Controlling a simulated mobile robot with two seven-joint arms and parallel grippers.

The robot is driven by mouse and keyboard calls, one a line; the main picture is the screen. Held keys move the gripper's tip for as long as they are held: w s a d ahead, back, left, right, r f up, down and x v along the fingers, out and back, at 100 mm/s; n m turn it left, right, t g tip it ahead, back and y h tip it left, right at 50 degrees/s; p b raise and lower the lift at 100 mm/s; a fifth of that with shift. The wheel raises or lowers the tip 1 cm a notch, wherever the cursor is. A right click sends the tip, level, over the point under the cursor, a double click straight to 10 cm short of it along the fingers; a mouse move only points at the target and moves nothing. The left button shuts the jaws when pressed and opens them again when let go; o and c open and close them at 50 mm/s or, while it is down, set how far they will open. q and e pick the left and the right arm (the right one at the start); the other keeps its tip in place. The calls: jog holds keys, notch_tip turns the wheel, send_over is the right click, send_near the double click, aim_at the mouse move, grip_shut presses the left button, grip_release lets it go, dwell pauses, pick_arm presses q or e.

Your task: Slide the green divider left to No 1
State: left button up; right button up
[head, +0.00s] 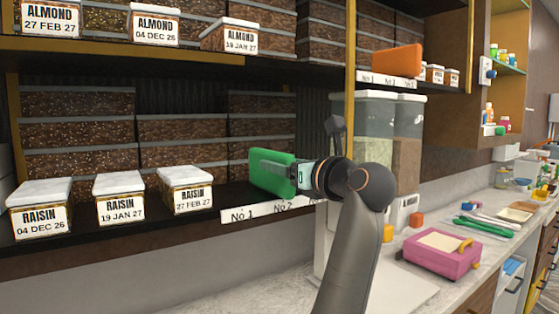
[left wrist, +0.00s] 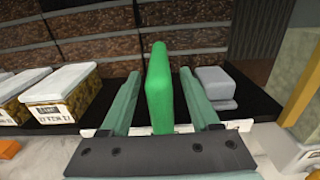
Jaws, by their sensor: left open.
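The green divider (head: 262,172) stands upright on the lower shelf, behind the label strip (head: 263,211) and above the stretch between No 1 and No 2. My left gripper (head: 275,172) reaches it from the right in the head view. In the left wrist view, the open fingers (left wrist: 160,80) lie on either side of the divider (left wrist: 160,95), with a visible gap on both sides. The label strip's right end is hidden behind my left arm. My right gripper is not in view.
Several raisin boxes (head: 185,190) stand left of the divider; bare shelf lies between. Stacked boxes (head: 180,128) fill the shelf behind. An orange divider (head: 397,61) stands on the upper shelf. A grey block (left wrist: 213,82) sits right of the fingers. A pink box (head: 440,252) is on the counter.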

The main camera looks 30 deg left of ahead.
pick_arm(q)
jog(key=shift+w+a, duration=0.25)
jog(key=shift+a, duration=0.35)
grip_shut()
dwell(1.1)
